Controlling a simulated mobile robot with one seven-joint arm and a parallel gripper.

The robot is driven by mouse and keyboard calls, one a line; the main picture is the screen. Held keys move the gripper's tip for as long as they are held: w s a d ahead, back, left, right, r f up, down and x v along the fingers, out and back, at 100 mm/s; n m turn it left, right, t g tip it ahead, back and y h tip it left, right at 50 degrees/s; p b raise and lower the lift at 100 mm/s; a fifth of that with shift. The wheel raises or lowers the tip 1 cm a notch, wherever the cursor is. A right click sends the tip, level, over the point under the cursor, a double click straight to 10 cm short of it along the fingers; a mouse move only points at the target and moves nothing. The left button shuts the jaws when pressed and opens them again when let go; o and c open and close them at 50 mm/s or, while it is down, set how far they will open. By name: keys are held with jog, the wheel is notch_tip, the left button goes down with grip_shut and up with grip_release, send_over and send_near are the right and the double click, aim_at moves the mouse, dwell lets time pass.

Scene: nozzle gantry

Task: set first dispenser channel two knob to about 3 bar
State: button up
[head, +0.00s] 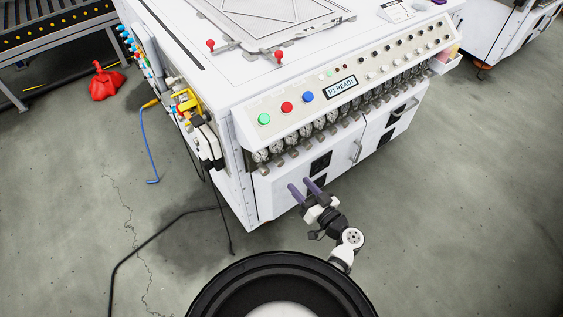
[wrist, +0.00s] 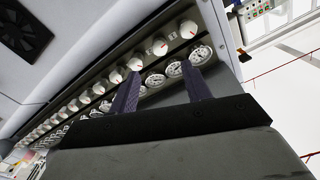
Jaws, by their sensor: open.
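A row of pale round knobs with red pointer marks runs along the machine's front, each paired with a round gauge. In the wrist view the second knob from the row's right end (wrist: 160,45) shows beyond my fingertips, and its gauge (wrist: 174,68) appears between the fingers. The end knob (wrist: 188,29) and its gauge (wrist: 200,55) are right of it. Channel labels and gauge readings are too small to read. My gripper (head: 298,187) is open and empty, its two purple fingers pointing at the front below the left gauges (head: 277,150). It also shows in the wrist view (wrist: 160,68), apart from the knobs.
The sloped panel above carries green, red and blue buttons (head: 286,107) and a "P1 READY" display (head: 341,88). Cabinet doors with a handle (head: 356,151) lie below the gauges. A black cable (head: 150,238) crosses the floor at left. Floor at right is clear.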

aim_at(281, 164)
jog(key=p+x, duration=0.2)
jog(key=x, duration=0.8)
jog(key=c, duration=1)
